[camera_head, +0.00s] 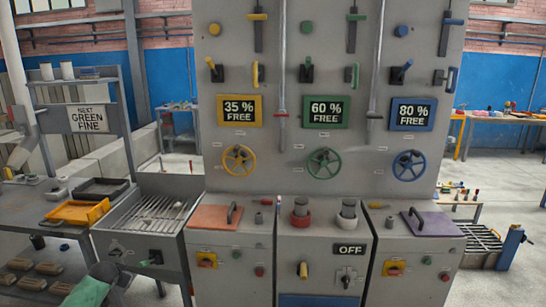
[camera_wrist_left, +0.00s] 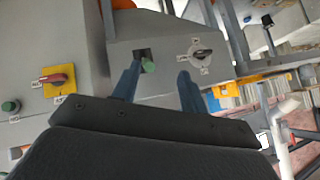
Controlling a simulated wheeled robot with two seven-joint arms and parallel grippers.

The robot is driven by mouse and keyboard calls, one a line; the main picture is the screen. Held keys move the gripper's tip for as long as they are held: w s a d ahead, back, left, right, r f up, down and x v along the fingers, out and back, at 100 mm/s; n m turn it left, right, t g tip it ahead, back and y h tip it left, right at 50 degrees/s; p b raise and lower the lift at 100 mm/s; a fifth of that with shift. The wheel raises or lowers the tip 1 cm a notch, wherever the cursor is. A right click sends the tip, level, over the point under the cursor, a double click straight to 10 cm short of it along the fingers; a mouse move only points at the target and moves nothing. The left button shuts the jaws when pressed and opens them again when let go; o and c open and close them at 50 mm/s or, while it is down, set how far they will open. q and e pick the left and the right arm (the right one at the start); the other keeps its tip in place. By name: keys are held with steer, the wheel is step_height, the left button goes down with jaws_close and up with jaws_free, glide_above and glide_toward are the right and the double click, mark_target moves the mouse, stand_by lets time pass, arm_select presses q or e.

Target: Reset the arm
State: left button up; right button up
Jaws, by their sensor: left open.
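My left gripper (camera_head: 120,274) is at the lower left of the head view, in front of the grey grated bench (camera_head: 140,240). In the left wrist view its two blue fingers (camera_wrist_left: 160,72) are spread apart. A small lever with a green knob (camera_wrist_left: 148,66) shows between them, beside the left finger in the picture. I cannot tell whether the finger touches it. Nothing is seen held. My right gripper is in neither view.
A grey rotary switch (camera_wrist_left: 201,52) sits near the lever. A red switch on a yellow plate (camera_wrist_left: 57,80) is on the neighbouring cabinet. An orange tray (camera_head: 78,213) lies on the left table. The tall panel (camera_head: 290,180) with coloured handwheels stands ahead.

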arm_select(q)
steer(key=s+d+f+g+b, duration=0.1)
steer(key=s+d+f, duration=0.5)
steer(key=f, duration=0.6)
steer(key=s+d+f+g, duration=0.1)
steer(key=s+d+f, duration=0.5)
steer(key=f, duration=0.6)
steer(key=s+d+f+b, duration=0.1)
steer(key=s+d+f, duration=0.5)
steer(key=f, duration=0.6)
steer(key=s+d+f+g+h, duration=0.1)
steer(key=s+d+f, duration=0.5)
steer(key=s, duration=0.7)
steer(key=s+d+f+g+h, duration=0.1)
steer(key=s+d+f, duration=0.4)
steer(key=s, duration=0.8)
steer(key=s+d+f+g+b, duration=0.1)
steer(key=s+d+f+g, duration=0.2)
steer(key=s+d+f, duration=0.3)
steer(key=s+f, duration=0.3)
steer(key=s, duration=0.4)
steer(key=shift+s+d+n+h, duration=0.3)
steer(key=shift+h, duration=0.1)
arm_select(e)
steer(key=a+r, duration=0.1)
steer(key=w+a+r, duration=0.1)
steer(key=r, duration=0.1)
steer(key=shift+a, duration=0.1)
